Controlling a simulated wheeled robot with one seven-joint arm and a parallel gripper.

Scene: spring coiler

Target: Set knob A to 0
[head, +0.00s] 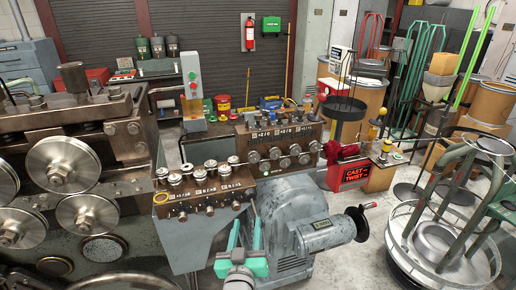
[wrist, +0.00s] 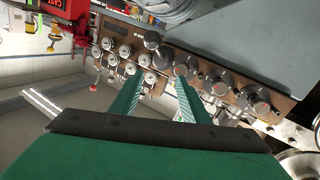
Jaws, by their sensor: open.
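Several round metal knobs (head: 198,201) line the brown front panel (head: 185,208) in the head view, with dial labels too small to read. More knobs sit on a second brown panel (head: 288,133) behind it, with dial marks above them. I cannot tell which knob is knob A. My gripper (head: 246,224) has green fingers, apart and empty, in front of and to the right of the front panel. In the wrist view my gripper (wrist: 156,82) points at the rows of knobs, with a dark knob (wrist: 180,71) by the right fingertip; contact cannot be told.
A grey motor (head: 290,215) with a black handwheel (head: 357,223) stands right of my gripper. Large metal rollers (head: 62,164) fill the left. A red "CAST TWIST" display (head: 354,174) is at right centre. A round wire reel (head: 440,240) stands at lower right.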

